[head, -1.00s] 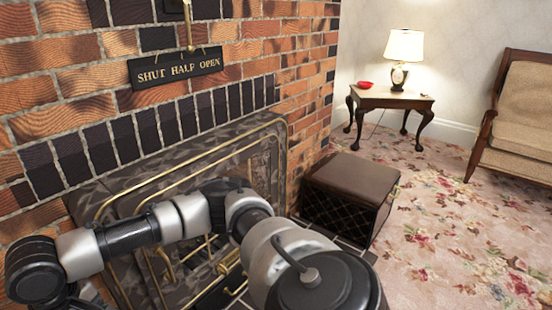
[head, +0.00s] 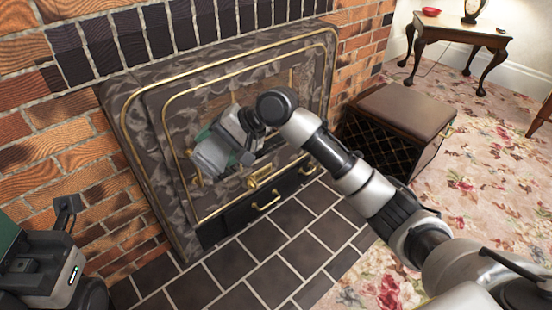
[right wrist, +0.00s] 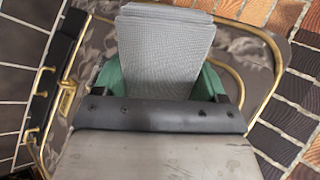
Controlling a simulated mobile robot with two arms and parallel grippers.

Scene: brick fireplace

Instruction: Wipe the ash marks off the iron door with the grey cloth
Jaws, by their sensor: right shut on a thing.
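The iron door (head: 160,150) is a dark, mottled grey panel with brass trim, set in the brick fireplace. Pale grey patches cover it; I cannot separate ash marks from its mottling. My right gripper (head: 222,150) is in front of the door, its green fingers shut on the grey cloth (head: 208,158). In the right wrist view the cloth (right wrist: 165,48) is a folded, layered pad between the green fingers (right wrist: 160,85), with the door behind it. I cannot tell whether the cloth touches the door. My left gripper (head: 50,260) is partly cut off at the left edge.
A brass latch (head: 264,176) and brass handles stand out low on the front. Dark hearth tiles (head: 265,255) lie clear below. A brown-lidded box (head: 405,110) stands right of the fireplace, near my right arm. A small table (head: 460,32) is farther back.

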